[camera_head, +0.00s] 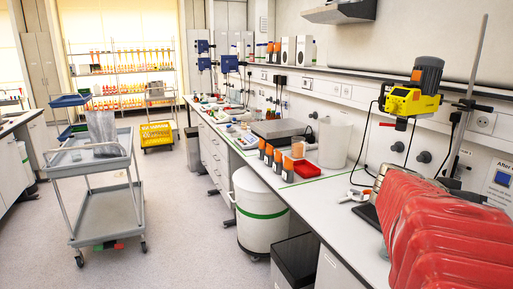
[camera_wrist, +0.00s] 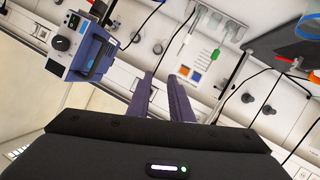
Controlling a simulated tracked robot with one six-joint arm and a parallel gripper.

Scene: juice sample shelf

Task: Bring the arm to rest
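My gripper (camera_wrist: 165,78) shows in the wrist view as two purple-grey fingers above its dark body. The fingers stand apart with a gap between them and nothing in it, so it is open and empty. The wrist view is tilted and faces a wall with sockets and cables. A blue-grey device (camera_wrist: 90,50) with a dark knob is to the left of the fingers, apart from them. My gripper cannot be made out in the head view.
A long white bench (camera_head: 338,213) runs along the right wall. A yellow stirrer (camera_head: 408,101) hangs on a stand above it. A white bin (camera_head: 262,215) stands beside the bench. A grey trolley (camera_head: 108,212) is at left. Floor between trolley and bench is clear.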

